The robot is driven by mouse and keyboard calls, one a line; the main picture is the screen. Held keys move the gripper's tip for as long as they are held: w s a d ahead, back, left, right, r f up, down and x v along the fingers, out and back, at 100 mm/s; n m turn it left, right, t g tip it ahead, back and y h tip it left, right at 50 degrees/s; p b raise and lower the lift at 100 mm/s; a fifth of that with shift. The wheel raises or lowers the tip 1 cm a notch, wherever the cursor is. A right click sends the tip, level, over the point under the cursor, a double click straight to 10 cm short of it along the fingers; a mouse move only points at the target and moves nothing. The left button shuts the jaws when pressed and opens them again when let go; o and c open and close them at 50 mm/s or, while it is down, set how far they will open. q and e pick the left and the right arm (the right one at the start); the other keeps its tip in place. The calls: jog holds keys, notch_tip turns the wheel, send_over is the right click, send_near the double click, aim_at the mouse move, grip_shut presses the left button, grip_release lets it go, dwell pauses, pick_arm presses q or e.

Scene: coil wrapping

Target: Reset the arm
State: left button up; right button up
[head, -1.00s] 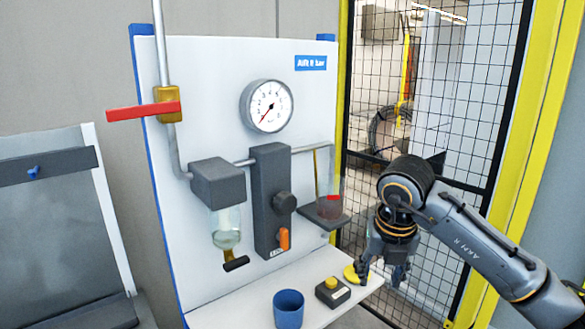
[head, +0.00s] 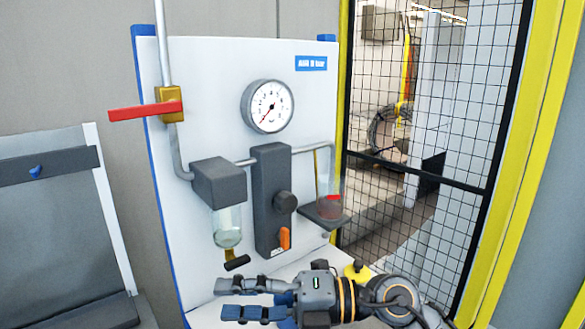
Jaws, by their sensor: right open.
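My right gripper (head: 250,299) is low in the head view, in front of the white panel's shelf. Its two fingers point left and stand apart, with nothing between them. My right arm (head: 392,299) comes in from the lower right. The gripper hides most of the blue cup and the yellow-and-black button box. A yellow piece (head: 357,271) shows just above my wrist. My left gripper is not in view.
The white panel (head: 215,75) carries a gauge (head: 267,106), a red lever (head: 145,110), a grey regulator block (head: 270,195) with an orange switch (head: 284,238), and a clear bowl (head: 227,227). A mesh fence (head: 430,120) stands at the right. A grey chair-like panel (head: 50,230) is at the left.

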jog(key=w+d+r+m+t, duration=0.3)
jog(key=d+m+t, duration=0.2)
jog(key=m+t, duration=0.4)
jog(key=w+d+r+m+t, duration=0.2)
jog(key=d+m+t, duration=0.3)
jog(key=m+t, duration=0.3)
jog(key=w+d+f+m+t+h, duration=0.1)
jog(key=w+d+f+m+h, duration=0.1)
jog(key=d+f+m+h, duration=1.4)
jog(key=s+d+f+m+g+h, duration=0.1)
jog(key=s+f+g, duration=0.35)
jog(key=f, duration=0.35)
jog(key=s+d+f+m+g+h, duration=0.2)
jog(key=s+f+g, duration=0.1)
jog(key=s+f, duration=0.3)
jog(key=s+f+g+y, duration=0.1)
jog(key=s+f+g, duration=0.75)
jog(key=s, duration=0.65)
notch_tip(320, 180, down, 26)
jog(key=s+d+f+g, duration=0.1)
jog(key=s+d+f, duration=0.1)
jog(key=s+f, duration=1.5)
jog(key=shift+s+d+f+n, duration=0.15)
jog(key=shift+s+f+n, duration=0.2)
jog(key=shift+s, duration=0.2)
